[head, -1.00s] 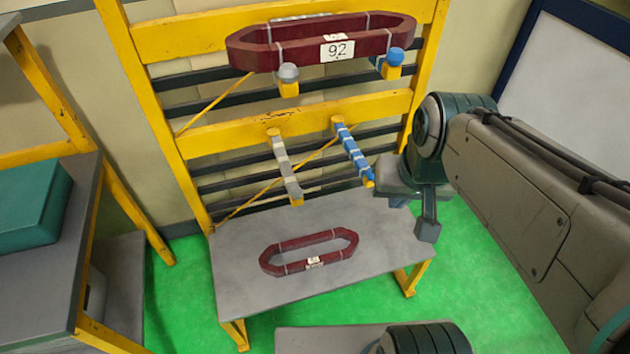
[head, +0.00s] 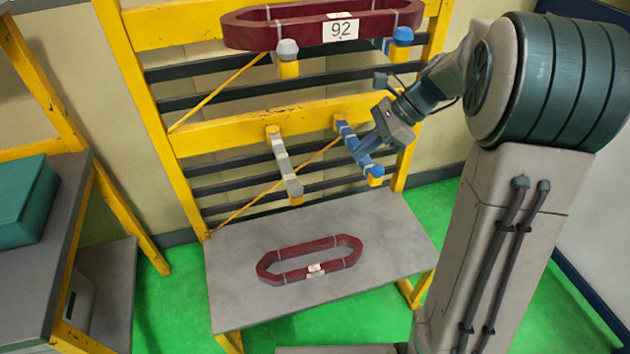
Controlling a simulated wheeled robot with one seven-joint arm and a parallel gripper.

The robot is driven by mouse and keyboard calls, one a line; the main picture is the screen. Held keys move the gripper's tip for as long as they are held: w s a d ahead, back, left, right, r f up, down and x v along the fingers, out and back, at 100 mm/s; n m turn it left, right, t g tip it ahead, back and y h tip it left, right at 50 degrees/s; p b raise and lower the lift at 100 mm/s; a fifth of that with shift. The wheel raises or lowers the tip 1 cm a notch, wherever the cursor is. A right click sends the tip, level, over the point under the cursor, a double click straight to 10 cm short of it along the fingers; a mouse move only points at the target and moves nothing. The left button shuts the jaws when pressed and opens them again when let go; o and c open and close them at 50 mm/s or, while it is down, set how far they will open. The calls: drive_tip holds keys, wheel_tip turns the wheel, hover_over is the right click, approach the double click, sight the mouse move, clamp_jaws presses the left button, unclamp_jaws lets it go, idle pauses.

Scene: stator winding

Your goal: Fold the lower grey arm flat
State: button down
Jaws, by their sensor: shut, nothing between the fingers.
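The lower grey arm (head: 284,162) juts out from the middle yellow beam of the rack, toward the viewer, with a yellow end. It is unfolded and bears nothing. The lower blue arm (head: 355,150) juts out beside it on the right, also with a yellow end. My gripper (head: 382,134) is shut and empty, close to the right side of the lower blue arm and well right of the grey one. Whether it touches the blue arm cannot be told.
A dark red coil marked 92 (head: 339,30) rests at the upper grey (head: 287,55) and upper blue (head: 398,42) arms. A second red coil (head: 311,260) lies on the grey table (head: 235,275) below. A teal box (head: 25,205) stands on the left bench.

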idle(0.3)
drive_tip(key=a+r+p+x, duration=0.1)
drive_tip(key=a+x, duration=0.1)
drive_tip(key=x, duration=1.1)
drive_tip(key=shift+r, duration=0.3)
drive_tip(key=shift+s+a, duration=0.1)
drive_tip(key=shift+s, duration=0.1)
